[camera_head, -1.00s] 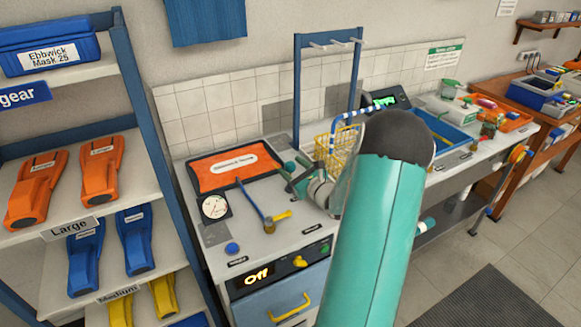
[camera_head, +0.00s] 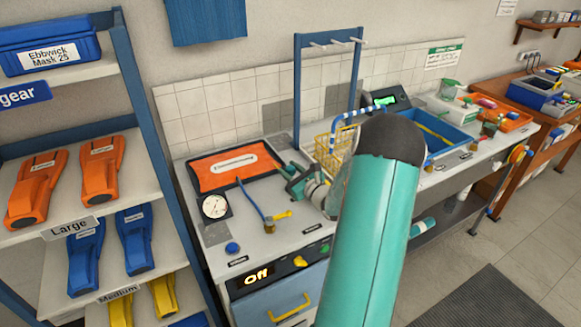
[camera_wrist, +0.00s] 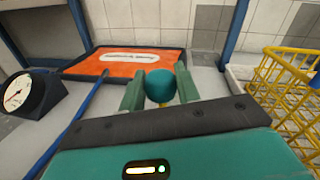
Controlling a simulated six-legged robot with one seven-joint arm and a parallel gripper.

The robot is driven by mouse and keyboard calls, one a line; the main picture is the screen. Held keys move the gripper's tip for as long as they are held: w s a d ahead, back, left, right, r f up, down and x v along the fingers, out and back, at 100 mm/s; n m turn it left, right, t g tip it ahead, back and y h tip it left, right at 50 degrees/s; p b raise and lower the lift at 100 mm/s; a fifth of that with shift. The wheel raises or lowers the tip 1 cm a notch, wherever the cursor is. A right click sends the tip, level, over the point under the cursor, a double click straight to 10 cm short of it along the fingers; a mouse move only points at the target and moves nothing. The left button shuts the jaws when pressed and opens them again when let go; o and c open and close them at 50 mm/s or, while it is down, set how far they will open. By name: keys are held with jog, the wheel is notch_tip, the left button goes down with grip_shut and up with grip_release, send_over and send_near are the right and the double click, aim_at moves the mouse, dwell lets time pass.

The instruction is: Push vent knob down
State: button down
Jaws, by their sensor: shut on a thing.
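In the wrist view, a round teal knob (camera_wrist: 161,86) sits between the two green fingers of my gripper (camera_wrist: 158,88). The fingers are shut on its sides, and a bit of yellow shows just below it. Its lower part is hidden behind the dark edge of my gripper. In the head view, my gripper (camera_head: 291,180) is over the bench, just right of the orange mat; the knob is too small there to make out. I cannot tell for sure that this knob is the vent knob.
An orange mat (camera_head: 205,176) lies behind on the bench. A yellow wire basket (camera_head: 325,150) stands close at right.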

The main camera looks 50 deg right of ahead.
jog(key=shift+f, duration=0.8)
jog(key=c, duration=1)
grip_release()
jog(key=s, duration=0.4)
jog(key=s+a, duration=0.1)
jog(key=s, duration=0.4)
jog(key=s+a, duration=0.1)
jog(key=s, duration=0.3)
jog(key=shift+s, duration=0.35)
